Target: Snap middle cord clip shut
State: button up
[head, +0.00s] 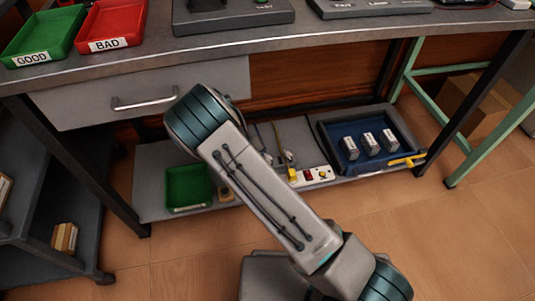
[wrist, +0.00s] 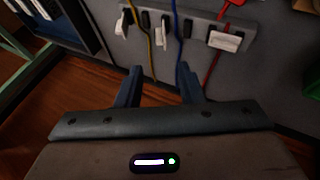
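In the wrist view a grey clip rail (wrist: 205,20) runs across the top, with white and black clip parts along it. A yellow cord (wrist: 152,50), a blue cord (wrist: 176,30) and a red cord (wrist: 213,65) cross it. The blue cord is the middle one. A white part (wrist: 161,38) stands just left of the blue cord and a dark part (wrist: 188,28) just right; I cannot tell whether that clip is open. At the right, a white part (wrist: 225,41) lies across the red cord. My gripper (wrist: 158,80) is open and empty, its fingers short of the rail. In the head view my arm hides it.
A green frame leg (head: 488,140) stands at right.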

jog(key=b+x, duration=0.4)
jog(key=x, duration=0.7)
jog(key=shift+w+d+f, duration=0.15)
jog(key=shift+f, duration=0.2)
grip_shut()
